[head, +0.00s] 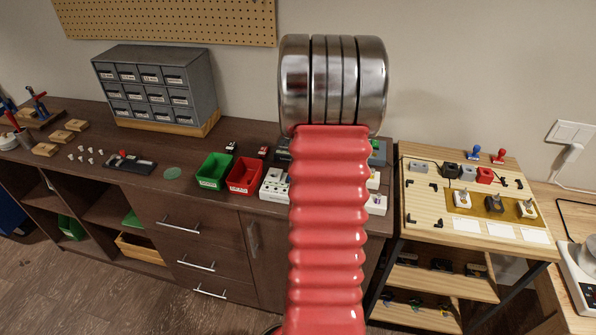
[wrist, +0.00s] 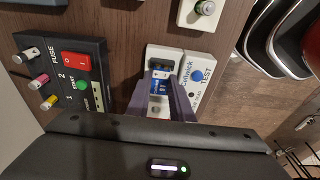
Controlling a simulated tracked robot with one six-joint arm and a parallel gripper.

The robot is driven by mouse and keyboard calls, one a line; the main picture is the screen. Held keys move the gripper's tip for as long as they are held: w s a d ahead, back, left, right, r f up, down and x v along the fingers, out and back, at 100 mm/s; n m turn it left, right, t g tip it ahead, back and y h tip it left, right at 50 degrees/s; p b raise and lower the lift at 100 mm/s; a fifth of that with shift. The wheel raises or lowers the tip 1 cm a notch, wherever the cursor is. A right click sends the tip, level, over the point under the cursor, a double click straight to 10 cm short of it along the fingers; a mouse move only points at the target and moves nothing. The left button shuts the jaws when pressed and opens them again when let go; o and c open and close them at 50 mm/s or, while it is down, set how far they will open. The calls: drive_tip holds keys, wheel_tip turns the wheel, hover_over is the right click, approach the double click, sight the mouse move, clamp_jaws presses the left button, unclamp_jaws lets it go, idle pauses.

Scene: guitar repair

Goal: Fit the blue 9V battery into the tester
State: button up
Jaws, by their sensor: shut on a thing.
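In the wrist view my gripper (wrist: 162,84) is shut on the blue 9V battery (wrist: 160,87), its two dark purple fingers on either side. The battery sits over the recess of the white tester (wrist: 197,62), which has a blue button and the words Cellwick and TEST. I cannot tell whether the battery is seated in the recess or just above it. The fingers hide much of the battery and the tester's lower part. In the head view my red arm hides the gripper and the battery.
A white block with a metal cell (wrist: 204,7) lies above. Green (head: 212,171) and red bins (head: 245,176) stand on the dark bench (head: 150,193). A light wooden table (head: 420,207) stands to the right.

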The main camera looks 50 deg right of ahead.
drive_tip(key=shift+f, duration=0.1)
drive_tip(key=o, duration=1)
drive_tip(key=shift+c, duration=0.2)
drive_tip(key=shift+o, duration=0.3)
drive_tip(key=shift+w+r, duration=0.1)
drive_tip(key=shift+r, duration=0.35)
drive_tip(key=shift+c, duration=0.2)
drive_tip(key=shift+o, duration=1.2)
drive_tip(key=shift+a+r, duration=0.1)
drive_tip(key=shift+r, duration=2.95)
